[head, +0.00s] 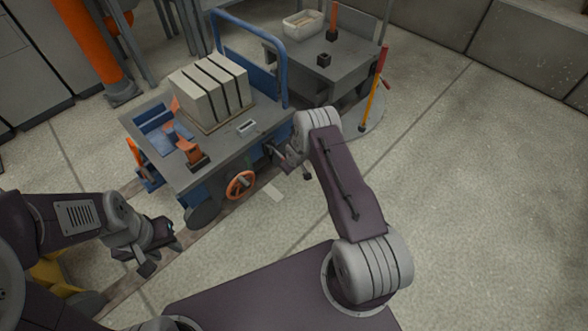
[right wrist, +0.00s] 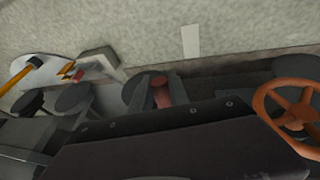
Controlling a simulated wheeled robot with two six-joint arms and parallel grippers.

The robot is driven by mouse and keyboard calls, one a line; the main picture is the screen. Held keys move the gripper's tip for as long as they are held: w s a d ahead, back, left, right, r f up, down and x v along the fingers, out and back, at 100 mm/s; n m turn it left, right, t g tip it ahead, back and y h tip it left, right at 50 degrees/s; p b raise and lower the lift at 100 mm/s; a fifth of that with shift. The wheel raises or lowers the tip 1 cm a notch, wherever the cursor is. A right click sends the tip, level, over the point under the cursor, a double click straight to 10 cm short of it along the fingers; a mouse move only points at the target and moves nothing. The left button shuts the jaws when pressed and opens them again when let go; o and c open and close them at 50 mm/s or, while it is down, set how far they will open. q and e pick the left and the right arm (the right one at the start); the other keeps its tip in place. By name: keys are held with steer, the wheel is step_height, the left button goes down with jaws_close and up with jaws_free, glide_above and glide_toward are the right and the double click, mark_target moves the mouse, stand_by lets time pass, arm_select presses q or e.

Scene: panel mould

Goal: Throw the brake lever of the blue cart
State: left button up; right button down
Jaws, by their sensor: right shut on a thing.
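The blue cart (head: 232,150) stands at upper centre in the head view, with a grey top and an orange handwheel (head: 240,185) on its near side. The handwheel also shows in the right wrist view (right wrist: 297,108). My right gripper (head: 280,156) is at the cart's near side, right of the handwheel. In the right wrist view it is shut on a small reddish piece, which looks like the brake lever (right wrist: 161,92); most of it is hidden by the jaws. My left gripper (head: 163,254) is open and empty over the floor, apart from the cart.
Pale blocks (head: 212,88) stand on the cart, with orange clamps (head: 190,148) beside them. Behind it is a grey table (head: 322,65) with a bin (head: 303,24). A red-and-yellow post (head: 374,88) stands to the right. Floor at right is clear.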

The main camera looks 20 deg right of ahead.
steer(key=shift+w+a+f+t+y+b, duration=0.1)
steer(key=shift+w+f+t+y+b, duration=0.15)
steer(key=shift+f+t, duration=0.35)
steer(key=shift+w+a+f+t+y+b, duration=0.1)
steer(key=shift+w+f+t+y+b, duration=0.15)
steer(key=shift+f+t, duration=0.4)
steer(key=shift+w+a+f+t+y+b, duration=0.1)
steer(key=shift+w+f+t+b, duration=0.1)
steer(key=shift+f+t+b, duration=0.35)
steer(key=shift+f, duration=0.1)
steer(key=c, duration=1.3)
jaws_free()
steer(key=shift+f, duration=0.1)
steer(key=shift+o, duration=0.2)
